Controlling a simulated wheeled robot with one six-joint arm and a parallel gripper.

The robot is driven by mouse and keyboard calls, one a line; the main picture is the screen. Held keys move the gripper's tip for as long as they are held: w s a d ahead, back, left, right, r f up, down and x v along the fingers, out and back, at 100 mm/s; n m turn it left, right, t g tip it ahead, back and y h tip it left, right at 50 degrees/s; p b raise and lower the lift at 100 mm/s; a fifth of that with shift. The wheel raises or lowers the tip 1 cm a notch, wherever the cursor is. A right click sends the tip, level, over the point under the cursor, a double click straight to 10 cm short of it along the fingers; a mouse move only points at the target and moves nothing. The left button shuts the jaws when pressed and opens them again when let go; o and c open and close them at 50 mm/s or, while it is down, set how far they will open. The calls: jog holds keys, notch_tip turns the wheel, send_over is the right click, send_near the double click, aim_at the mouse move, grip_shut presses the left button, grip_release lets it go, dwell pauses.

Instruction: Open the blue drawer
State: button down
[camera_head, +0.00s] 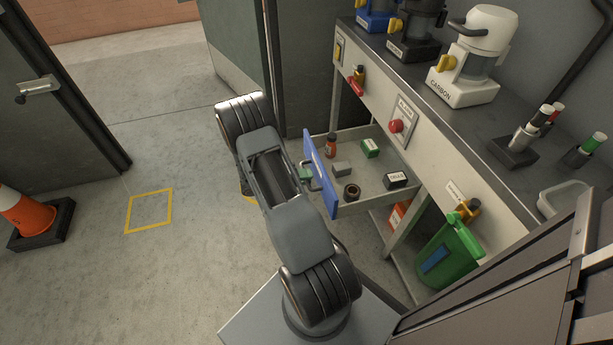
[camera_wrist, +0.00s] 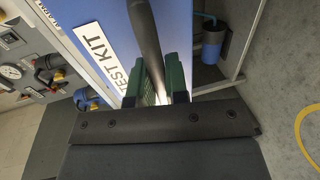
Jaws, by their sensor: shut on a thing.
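The blue drawer's front (camera_head: 321,174) stands well out from the workbench in the head view, and its grey tray (camera_head: 375,185) shows behind it, so the drawer is open. In the wrist view the blue front (camera_wrist: 108,14) carries a white "TEST KIT" label (camera_wrist: 101,50). Its dark bar handle (camera_wrist: 146,35) runs between the green fingers of my gripper (camera_wrist: 158,84), which is shut on it. In the head view my arm hides most of my gripper; a bit of green finger (camera_head: 306,172) shows beside the blue front.
In the drawer lie a red-brown bottle (camera_head: 331,145), a green box (camera_head: 370,148), a dark ring (camera_head: 351,192) and a black box (camera_head: 396,180). The workbench (camera_head: 460,150) is at the right, with a green bin (camera_head: 449,252) below. Open floor lies left, with a traffic cone (camera_head: 27,213).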

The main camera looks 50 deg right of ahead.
jog(key=shift+w+a, duration=0.1)
dwell(0.3)
jog(key=c, duration=1.1)
grip_release()
jog(key=shift+c, duration=0.2)
jog(key=shift+a, duration=0.1)
jog(key=p+v, duration=0.2)
jog(key=v, duration=1.1)
jog(key=shift+w+a+r+p, duration=0.15)
jog(key=shift+a+p, duration=0.1)
jog(key=shift+p, duration=0.05)
